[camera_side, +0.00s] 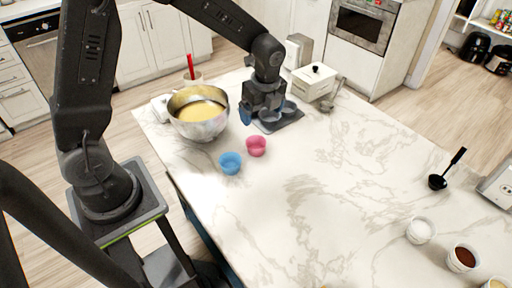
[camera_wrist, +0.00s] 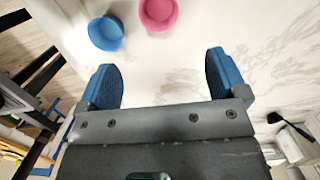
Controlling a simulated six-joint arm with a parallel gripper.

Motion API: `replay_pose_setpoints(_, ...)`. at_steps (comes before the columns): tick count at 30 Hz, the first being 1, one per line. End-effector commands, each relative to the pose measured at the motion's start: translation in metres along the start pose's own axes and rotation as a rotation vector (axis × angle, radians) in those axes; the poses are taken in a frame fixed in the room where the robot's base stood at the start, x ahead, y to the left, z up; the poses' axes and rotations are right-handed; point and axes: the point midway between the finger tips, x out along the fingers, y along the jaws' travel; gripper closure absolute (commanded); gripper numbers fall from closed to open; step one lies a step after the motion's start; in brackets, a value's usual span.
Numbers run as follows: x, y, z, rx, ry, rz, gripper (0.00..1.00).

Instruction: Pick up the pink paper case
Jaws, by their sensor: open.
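The pink paper case (camera_side: 256,146) stands upright on the marble counter in the side view, just right of a blue paper case (camera_side: 230,163). In the wrist view the pink case (camera_wrist: 158,14) is at the top edge, partly cut off, with the blue case (camera_wrist: 106,33) to its left. My gripper (camera_side: 256,114) is above the counter, behind the pink case in the side view and apart from it. In the wrist view its two blue fingers (camera_wrist: 160,66) are spread wide, with only bare counter between them. The pink case lies beyond the fingertips.
A metal bowl of yellow batter (camera_side: 199,122) stands left of my gripper. A dark muffin tray (camera_side: 290,122) lies partly hidden behind my gripper. A white box (camera_side: 313,83) is at the back. A black-handled scoop (camera_side: 440,181) and small white bowls (camera_side: 420,231) are far right. The middle counter is clear.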

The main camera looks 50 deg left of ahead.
Motion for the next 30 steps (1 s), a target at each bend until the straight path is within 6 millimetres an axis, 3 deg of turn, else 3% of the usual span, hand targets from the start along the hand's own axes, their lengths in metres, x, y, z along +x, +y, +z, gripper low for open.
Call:
replay_pose_setpoints(12, 0.07, 0.0, 0.0, 0.014, 0.0, 0.008, 0.09)
replay_pose_setpoints(20, 0.09, 0.0, 0.0, 0.012, 0.0, 0.005, 0.09)
replay_pose_setpoints(30, 0.134, 0.002, 0.001, 0.013, 0.0, 0.005, 0.09)
